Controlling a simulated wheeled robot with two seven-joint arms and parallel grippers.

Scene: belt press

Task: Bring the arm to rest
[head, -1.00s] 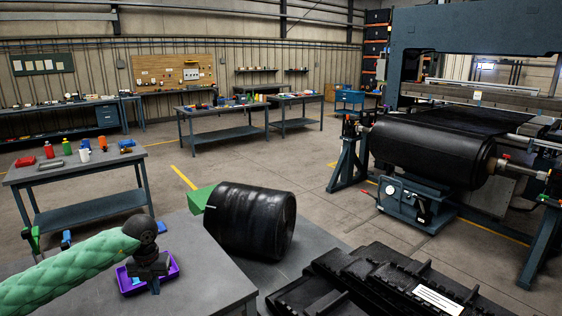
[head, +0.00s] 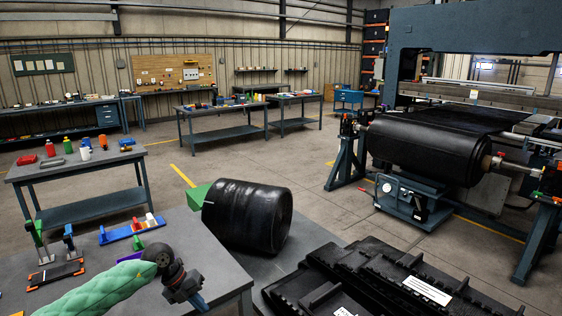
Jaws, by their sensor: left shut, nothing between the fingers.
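My left arm in its green padded sleeve comes in from the lower left of the head view. Its black left gripper (head: 188,290) hangs over the near grey table (head: 231,283), close to its front right part. The fingers point down, look closed and hold nothing that I can see. Part of a purple tray (head: 130,256) shows behind the arm; the rest is hidden. My right gripper is not in view.
A blue tray (head: 118,235) with small coloured pieces and a stand with green and blue handles (head: 57,273) are on the near table. A black roll (head: 247,216) lies beyond it. Black ribbed slabs (head: 375,280) lie right. The belt press (head: 460,50) stands behind.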

